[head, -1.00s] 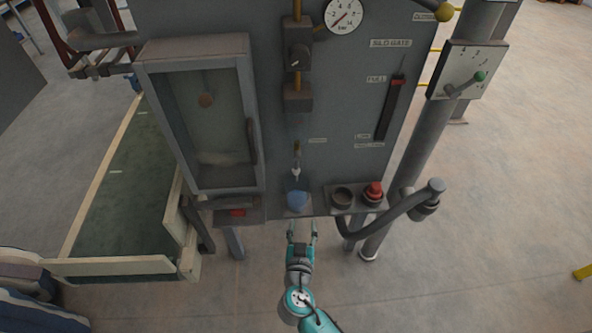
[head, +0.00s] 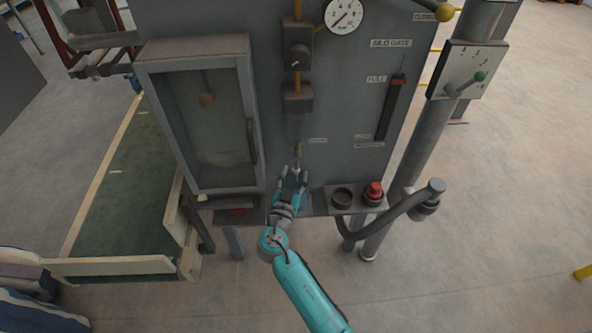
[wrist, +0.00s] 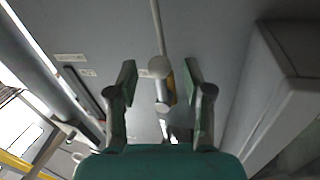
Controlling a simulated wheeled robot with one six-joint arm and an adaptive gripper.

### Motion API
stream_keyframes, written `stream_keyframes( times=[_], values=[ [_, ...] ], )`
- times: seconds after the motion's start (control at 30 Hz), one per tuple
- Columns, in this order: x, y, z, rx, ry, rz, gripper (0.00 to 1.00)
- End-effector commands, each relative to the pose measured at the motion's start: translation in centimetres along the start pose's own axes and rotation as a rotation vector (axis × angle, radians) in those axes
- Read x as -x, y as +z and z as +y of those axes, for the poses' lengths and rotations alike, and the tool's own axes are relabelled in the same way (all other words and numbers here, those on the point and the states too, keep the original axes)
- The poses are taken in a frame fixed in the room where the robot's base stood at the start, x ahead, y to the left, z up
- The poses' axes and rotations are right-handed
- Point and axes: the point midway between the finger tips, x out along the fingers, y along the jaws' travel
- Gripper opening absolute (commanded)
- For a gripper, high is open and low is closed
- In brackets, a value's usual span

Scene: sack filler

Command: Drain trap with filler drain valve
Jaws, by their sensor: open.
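The filler's drain line runs down the front panel below the grey filter block (head: 298,98). The small drain valve (head: 297,149), brownish at its top, shows just above my gripper (head: 294,174). In the wrist view a round grey end (wrist: 160,67), which looks like part of the valve, sits between the fingers of my gripper (wrist: 159,78), with a yellowish part behind it. The fingers are open, with gaps on both sides of it. The trap bowl is faint and hard to make out. The blue cup below is mostly hidden behind my gripper.
A glass-fronted cabinet (head: 207,120) stands close on the left. On the right are a black ring (head: 342,197), a red button (head: 374,190) and a bent grey pipe (head: 408,205). A pressure gauge (head: 344,16) and the silo gate slot (head: 390,108) are higher up.

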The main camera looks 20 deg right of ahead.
Motion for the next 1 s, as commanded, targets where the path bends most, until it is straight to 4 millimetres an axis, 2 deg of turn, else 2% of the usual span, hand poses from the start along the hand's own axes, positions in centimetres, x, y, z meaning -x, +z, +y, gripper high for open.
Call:
stream_keyframes(
  times=[0.2,0.57,0.77,0.8,1.0],
  values=[
    [-2.2,0.1,0.1,0.001,0.001,-0.001,0.51],
    [-2.6,0.1,0.0,0.001,-0.001,-0.001,0.51],
    [-2.6,0.0,0.0,0.001,0.000,-0.001,0.03],
    [-2.6,0.0,0.0,0.001,0.000,-0.001,0.00],
    [-2.6,0.0,0.0,0.000,0.000,-0.001,0.00]
  ],
)
